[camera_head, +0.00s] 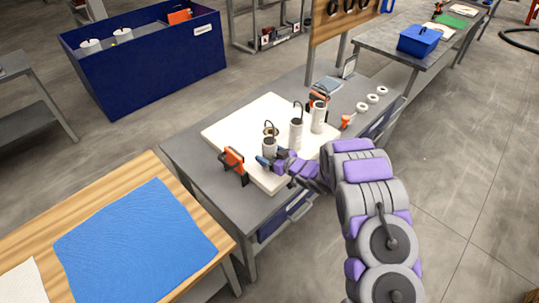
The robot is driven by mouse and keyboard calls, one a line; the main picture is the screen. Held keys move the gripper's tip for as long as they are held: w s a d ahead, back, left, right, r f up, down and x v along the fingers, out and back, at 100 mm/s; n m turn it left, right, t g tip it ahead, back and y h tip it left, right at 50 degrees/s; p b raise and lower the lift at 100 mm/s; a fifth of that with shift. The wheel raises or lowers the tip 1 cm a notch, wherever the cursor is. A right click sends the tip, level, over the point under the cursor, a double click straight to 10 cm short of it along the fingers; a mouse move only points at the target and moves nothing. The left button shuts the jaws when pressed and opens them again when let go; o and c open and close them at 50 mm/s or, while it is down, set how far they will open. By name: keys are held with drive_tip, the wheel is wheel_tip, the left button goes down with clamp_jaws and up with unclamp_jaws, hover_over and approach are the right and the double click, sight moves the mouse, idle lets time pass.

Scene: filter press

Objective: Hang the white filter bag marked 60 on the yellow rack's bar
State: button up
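Several white cylindrical filter bags stand on a cream board (222,130) on the grey workbench. A short one (270,146) is nearest my gripper, a taller one (296,132) is right of it, and another (319,117) is farther right. Dark wire handles rise above some of them. No number is legible, so I cannot tell which is marked 60. My gripper (272,159) is low over the board, right at the short bag's near side. Its fingers partly hide the bag's base, and contact or grip is unclear. I see no yellow rack or bar.
An orange clamp (234,163) stands left of my gripper at the board's edge. White rings (372,99) lie at the bench's right end. A dark blue bin (150,75) stands behind left. A wooden table with a blue cloth (135,240) is front left.

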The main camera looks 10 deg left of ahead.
sight(269, 145)
drive_tip(key=c, duration=0.6)
drive_tip(key=shift+r+p, duration=1.55)
drive_tip(key=shift+r, duration=1)
drive_tip(key=shift+c, duration=0.2)
